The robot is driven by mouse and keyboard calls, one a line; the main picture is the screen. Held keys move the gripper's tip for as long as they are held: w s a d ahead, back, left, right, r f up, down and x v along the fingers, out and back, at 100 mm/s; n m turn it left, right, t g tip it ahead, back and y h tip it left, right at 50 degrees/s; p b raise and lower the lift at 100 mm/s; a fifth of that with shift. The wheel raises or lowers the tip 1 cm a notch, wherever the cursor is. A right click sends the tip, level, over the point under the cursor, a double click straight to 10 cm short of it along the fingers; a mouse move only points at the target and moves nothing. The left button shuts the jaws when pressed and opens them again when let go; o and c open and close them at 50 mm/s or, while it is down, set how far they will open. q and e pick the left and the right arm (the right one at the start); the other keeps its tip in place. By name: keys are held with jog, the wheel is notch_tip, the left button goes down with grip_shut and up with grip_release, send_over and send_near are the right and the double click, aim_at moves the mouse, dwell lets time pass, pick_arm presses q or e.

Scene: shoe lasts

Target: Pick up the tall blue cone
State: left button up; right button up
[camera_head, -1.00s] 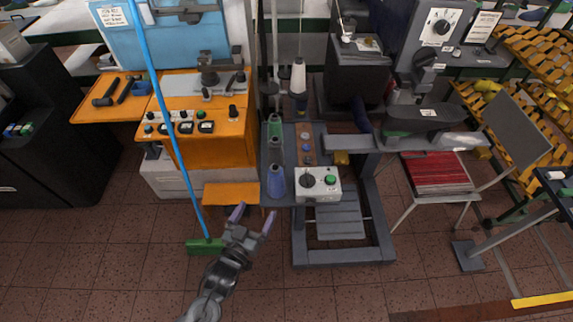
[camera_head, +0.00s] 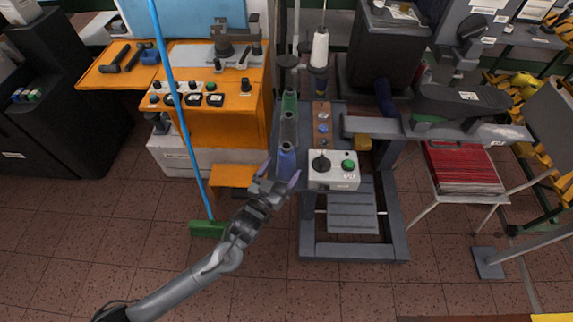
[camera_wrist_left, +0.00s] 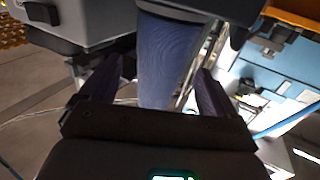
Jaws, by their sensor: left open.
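The tall blue cone (camera_head: 286,163) stands upright at the near end of a row of thread cones, on the narrow grey shelf of the machine. My left gripper (camera_head: 280,176) is open and empty, just in front of the cone's lower part. In the left wrist view the blue cone (camera_wrist_left: 166,60) fills the middle, its lower end lying between the two purple fingers (camera_wrist_left: 158,88). I cannot tell whether either finger touches it. Its top is cut off in that view. My right gripper is not in view.
A grey cone (camera_head: 289,130) and a green cone (camera_head: 290,103) stand behind the blue one. A control box (camera_head: 334,171) with knobs sits close to its right. The orange bench (camera_head: 218,120) is to the left. A blue-handled broom (camera_head: 185,130) leans there. Open tiled floor lies in front.

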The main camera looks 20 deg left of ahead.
pick_arm(q)
jog(key=shift+w+d+r+b, duration=0.1)
jog(key=shift+w+d+b, duration=0.1)
jog(key=shift+w, duration=1.2)
jog(key=shift+w+d+r+b, duration=0.1)
jog(key=shift+w+b, duration=0.05)
jog(key=shift+w, duration=1.25)
jog(key=shift+f, duration=0.1)
jog(key=shift+a, duration=0.1)
jog(key=c, duration=1.2)
